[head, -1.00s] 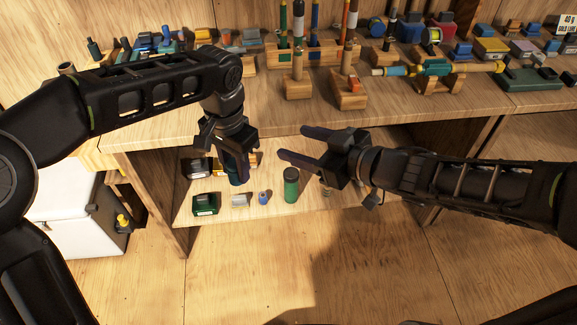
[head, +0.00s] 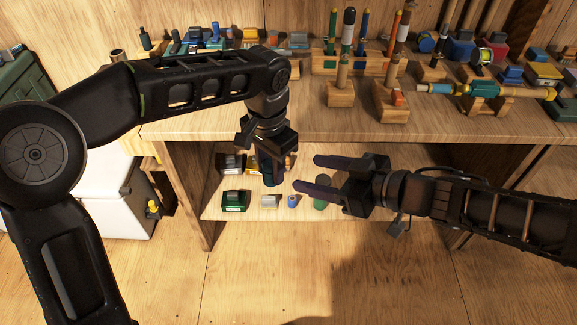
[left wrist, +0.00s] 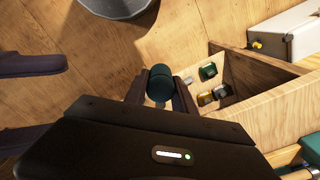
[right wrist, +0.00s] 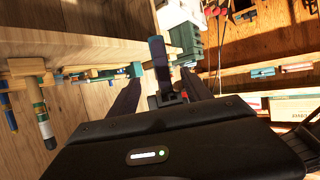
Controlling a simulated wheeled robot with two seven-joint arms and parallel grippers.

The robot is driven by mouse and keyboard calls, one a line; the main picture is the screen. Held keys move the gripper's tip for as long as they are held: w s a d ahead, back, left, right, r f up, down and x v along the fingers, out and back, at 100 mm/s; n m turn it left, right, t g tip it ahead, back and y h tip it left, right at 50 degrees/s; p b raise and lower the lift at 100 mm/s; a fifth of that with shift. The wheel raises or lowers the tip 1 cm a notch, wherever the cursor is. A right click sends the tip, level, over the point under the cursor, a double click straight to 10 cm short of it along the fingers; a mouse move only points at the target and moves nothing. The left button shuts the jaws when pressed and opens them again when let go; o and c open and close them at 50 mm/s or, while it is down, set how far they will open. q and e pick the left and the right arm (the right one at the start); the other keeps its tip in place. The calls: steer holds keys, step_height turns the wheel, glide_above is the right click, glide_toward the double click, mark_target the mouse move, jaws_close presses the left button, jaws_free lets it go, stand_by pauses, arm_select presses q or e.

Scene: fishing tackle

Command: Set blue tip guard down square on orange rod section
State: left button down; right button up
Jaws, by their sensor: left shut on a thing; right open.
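My left gripper (head: 268,150) is shut on a dark blue cylinder, which I take as the blue tip guard (head: 273,173). It hangs upright below the jaws, in front of the lower shelf's opening. Its blue-green end (left wrist: 160,83) shows between the fingers in the left wrist view, and its blue side (right wrist: 157,50) in the right wrist view. My right gripper (head: 306,174) is open and empty, pointing left just beside it. A small orange piece (head: 398,97) sits on a wooden block on the bench; I cannot tell whether it is the orange rod section.
A green box (head: 235,199), grey item (head: 269,202) and small blue cylinder (head: 293,201) stand there too. Upright rods fill a wooden rack (head: 365,66) above.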

mark_target(271, 172)
steer(key=x, duration=1)
steer(key=shift+w+a+f, duration=0.1)
steer(key=shift+a+f, duration=0.05)
jaws_close()
arm_select(q)
steer(key=c, duration=1)
jaws_free()
steer(key=shift+o, duration=0.2)
steer(key=shift+r, duration=3.8)
